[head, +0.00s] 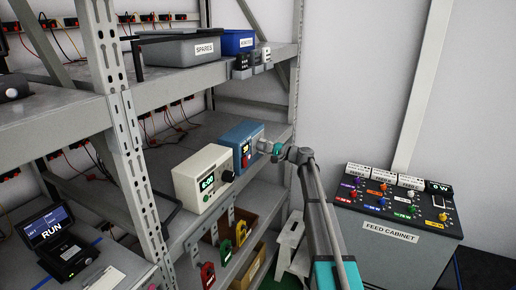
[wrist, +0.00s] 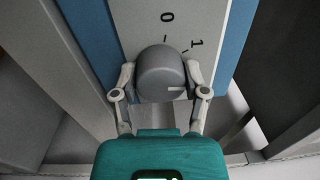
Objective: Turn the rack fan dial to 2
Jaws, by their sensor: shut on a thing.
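The rack fan dial (wrist: 160,72) is a round grey knob on a light panel with blue borders in the wrist view. The marks 0 (wrist: 167,17) and 1 (wrist: 197,43) show above and upper right of it. A short white line on the knob lies at its lower right, below the 1 mark. No 2 is visible; my right finger covers part of the panel there. My gripper (wrist: 160,88) is shut on the dial, one finger on each side. In the head view my gripper (head: 268,147) is at the front of the blue unit (head: 240,133) on the middle shelf.
A SPARES bin (head: 180,50) and a blue bin (head: 236,40) are on the shelf above. Rack uprights (head: 120,110) flank the shelves. The feed cabinet (head: 390,240) stands at the right.

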